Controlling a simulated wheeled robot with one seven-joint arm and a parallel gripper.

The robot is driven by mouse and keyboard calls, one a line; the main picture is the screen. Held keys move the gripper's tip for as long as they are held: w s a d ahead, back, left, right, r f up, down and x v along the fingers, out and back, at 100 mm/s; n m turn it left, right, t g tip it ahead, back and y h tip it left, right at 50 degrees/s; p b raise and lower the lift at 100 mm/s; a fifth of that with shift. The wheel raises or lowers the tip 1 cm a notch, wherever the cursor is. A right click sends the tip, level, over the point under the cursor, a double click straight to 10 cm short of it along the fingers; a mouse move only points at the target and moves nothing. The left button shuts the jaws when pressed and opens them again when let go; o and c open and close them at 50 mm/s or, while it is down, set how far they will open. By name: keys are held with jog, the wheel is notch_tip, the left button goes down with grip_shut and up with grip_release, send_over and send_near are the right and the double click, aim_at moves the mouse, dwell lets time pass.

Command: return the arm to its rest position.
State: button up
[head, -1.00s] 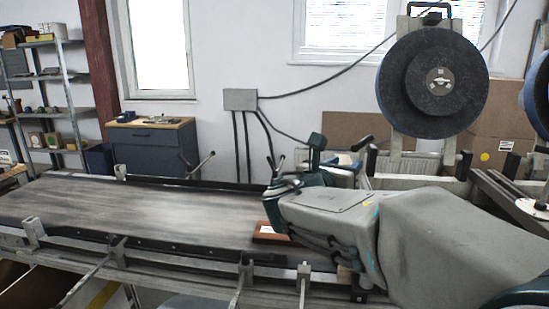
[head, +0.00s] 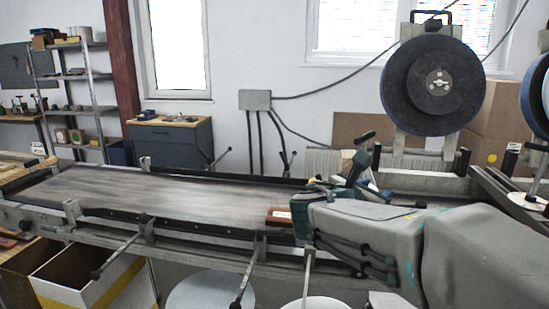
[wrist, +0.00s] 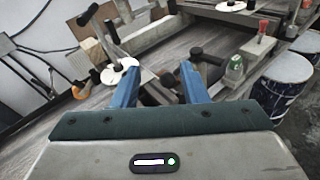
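My grey and teal arm (head: 410,240) reaches in from the right in the head view, over the near right part of the conveyor belt (head: 160,202). My gripper (wrist: 158,82) shows in the wrist view with its two blue fingers well apart. I see nothing held between them; the dark and wooden parts seen through the gap look to lie beyond. In the head view the fingers are mostly hidden by the arm. A brown block with a white label (head: 279,216) lies on the belt just left of the arm.
A big dark reel (head: 433,82) stands behind the belt at right. Posts and black-ended rods (head: 242,285) line the belt's near side. An open box (head: 85,272) is below at left. In the wrist view, blue drums (wrist: 283,85) stand at right. The belt's left stretch is clear.

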jog(key=s+d+f+m+g+y+p, duration=0.25)
jog(key=s+f+m+g+y, duration=0.35)
jog(key=s+f+m, duration=0.55)
jog(key=s+a+f+m+g+y+p, duration=0.2)
jog(key=s+a+m+y, duration=0.3)
jog(key=m, duration=0.9)
jog(key=s+a+f+p, duration=0.1)
jog(key=s+a, duration=0.2)
jog(key=s, duration=0.1)
jog(key=shift+s+g, duration=0.3)
jog(key=shift+s, duration=0.1)
